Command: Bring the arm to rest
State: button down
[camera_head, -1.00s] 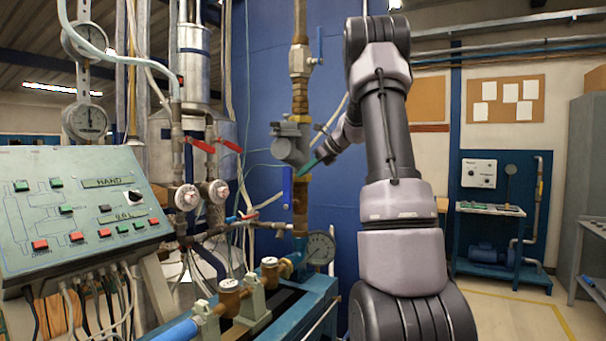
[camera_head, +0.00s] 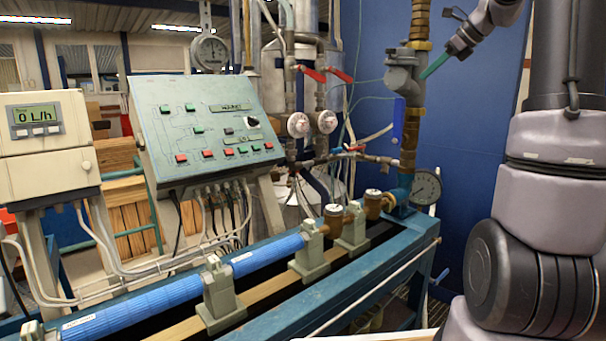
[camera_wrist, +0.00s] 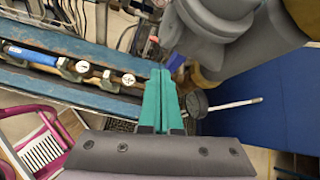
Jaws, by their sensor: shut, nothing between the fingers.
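My gripper (camera_head: 424,76) shows at the upper right in the head view, its teal fingers slanting down to the left beside the grey pipe fitting (camera_head: 402,72). In the wrist view the two teal fingers (camera_wrist: 160,75) lie together with nothing between them. Whether the fingertips touch the fitting, I cannot tell. My arm rises along the right side of the head view and bends back toward the pipe; its upper part is cut off by the picture's edge.
A blue lever (camera_head: 398,120) and a pressure gauge (camera_head: 426,186) sit on the pipe below. The bench frame (camera_head: 370,275) carries a long blue tube (camera_head: 150,305). A control panel (camera_head: 205,130) stands behind it. A pink-framed chair (camera_wrist: 45,150) shows in the wrist view.

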jog(key=s+a+n, duration=0.5)
jog(key=s+a, duration=0.2)
jog(key=s, duration=0.2)
jog(key=s+a+f+n+h, duration=0.1)
jog(key=s+a+f+n, duration=0.2)
jog(key=s+n, duration=0.2)
jog(key=s+a+f+n+h, duration=0.1)
jog(key=s+a+f+n, duration=0.2)
jog(key=s+n, duration=0.3)
jog(key=s+a+f+n+h, duration=0.1)
jog(key=s+a+f+n, duration=0.2)
jog(key=s, duration=0.8)
jog(key=f+n, duration=0.2)
jog(key=n, duration=0.1)
jog(key=shift+s+a+g+h, duration=0.2)
jog(key=shift+g+h, duration=0.1)
